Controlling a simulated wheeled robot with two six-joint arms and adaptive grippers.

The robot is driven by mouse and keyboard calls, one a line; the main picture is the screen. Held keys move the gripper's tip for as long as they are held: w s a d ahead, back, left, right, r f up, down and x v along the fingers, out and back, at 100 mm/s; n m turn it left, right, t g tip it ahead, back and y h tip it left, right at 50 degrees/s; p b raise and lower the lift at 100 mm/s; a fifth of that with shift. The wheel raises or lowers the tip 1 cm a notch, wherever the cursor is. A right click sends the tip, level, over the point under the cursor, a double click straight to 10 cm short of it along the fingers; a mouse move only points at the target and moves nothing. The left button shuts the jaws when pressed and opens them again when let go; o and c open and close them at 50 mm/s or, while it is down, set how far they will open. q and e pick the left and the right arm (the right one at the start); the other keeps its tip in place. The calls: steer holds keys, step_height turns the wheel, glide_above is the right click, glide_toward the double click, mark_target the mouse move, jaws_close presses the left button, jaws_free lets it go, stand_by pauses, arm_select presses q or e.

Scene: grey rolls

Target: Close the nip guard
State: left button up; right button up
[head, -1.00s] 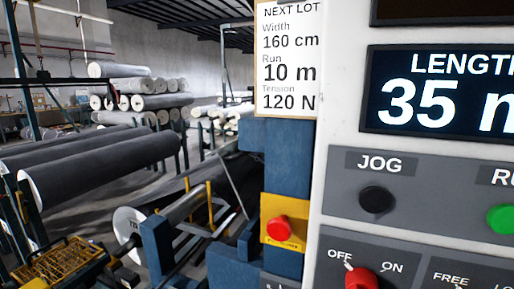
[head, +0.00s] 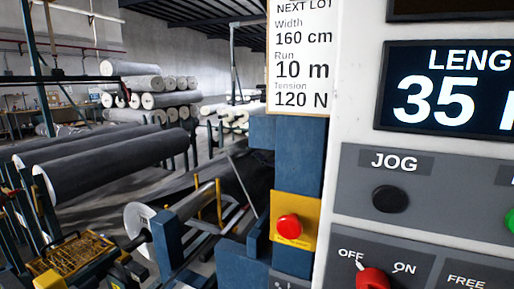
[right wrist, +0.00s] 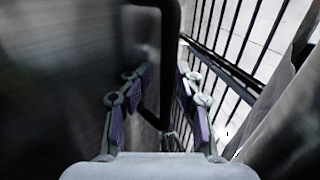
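In the right wrist view, my right gripper (right wrist: 163,105) is open, its purple-padded fingers apart. A black tubular bar, like a handle (right wrist: 168,70), runs down between and beyond the fingers; I cannot tell if they touch it. Behind it on the right is a black barred frame (right wrist: 225,60), which may be the nip guard; I cannot tell whether it is open or closed. A large dark, blurred surface (right wrist: 60,70) fills the left of this view. Neither gripper shows in the head view.
In the head view, a control panel (head: 430,185) with a length display (head: 450,92) stands close on the right. A red button (head: 289,227) sits on a yellow plate beside it. Grey rolls (head: 110,165) lie on racks at left. A yellow mesh item (head: 70,260) is at lower left.

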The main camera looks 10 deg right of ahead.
steer(key=shift+d, duration=0.1)
steer(key=v, duration=1.2)
